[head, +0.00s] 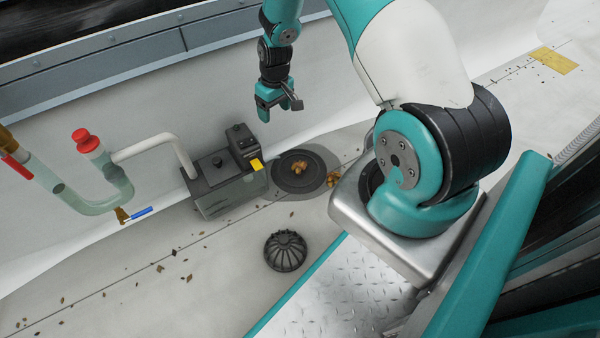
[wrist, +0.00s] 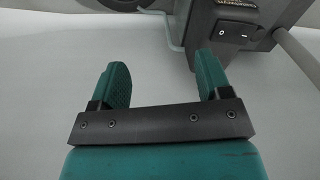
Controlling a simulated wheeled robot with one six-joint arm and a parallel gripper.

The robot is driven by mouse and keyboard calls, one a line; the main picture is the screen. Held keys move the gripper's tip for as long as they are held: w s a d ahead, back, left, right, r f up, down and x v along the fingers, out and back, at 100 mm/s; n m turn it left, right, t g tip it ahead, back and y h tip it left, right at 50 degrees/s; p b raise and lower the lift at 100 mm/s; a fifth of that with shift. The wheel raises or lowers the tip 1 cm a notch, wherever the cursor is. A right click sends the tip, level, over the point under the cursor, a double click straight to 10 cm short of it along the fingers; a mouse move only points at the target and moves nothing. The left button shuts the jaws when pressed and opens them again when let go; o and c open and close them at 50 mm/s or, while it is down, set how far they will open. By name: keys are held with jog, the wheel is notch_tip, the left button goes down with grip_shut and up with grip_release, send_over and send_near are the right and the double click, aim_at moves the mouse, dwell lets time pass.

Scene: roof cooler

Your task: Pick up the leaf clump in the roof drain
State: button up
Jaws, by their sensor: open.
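The leaf clump (head: 301,168) is a small brown bunch of leaves on the round dark roof drain (head: 291,184), in the middle of the head view. My gripper (head: 280,112) is above and slightly left of the drain in the head view, with its fingers spread apart and nothing between them. In the wrist view my gripper (wrist: 163,82) shows two teal fingers with a wide empty gap. The leaf clump is not visible in the wrist view.
A grey pump box (head: 222,185) stands just left of the drain; its switch panel (wrist: 235,32) shows in the wrist view. A domed black strainer (head: 286,251) sits on the floor below the drain. Pipes with a red cap (head: 88,140) stand further left. Loose leaves (head: 333,179) lie right of the drain.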

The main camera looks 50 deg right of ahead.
jog(key=b, duration=0.2)
send_over(300, 164)
notch_tip(300, 164, down, 12)
jog(key=shift+m+g+h, duration=0.3)
jog(key=shift+m, duration=0.1)
notch_tip(300, 164, down, 10)
jog(key=b, duration=0.6)
jog(key=shift+a+f, duration=0.1)
jog(key=shift+f, duration=0.15)
notch_tip(300, 164, down, 6)
jog(key=b, duration=0.5)
jog(key=shift+f+b, duration=0.15)
jog(key=shift+b, duration=0.25)
jog(key=c, duration=1)
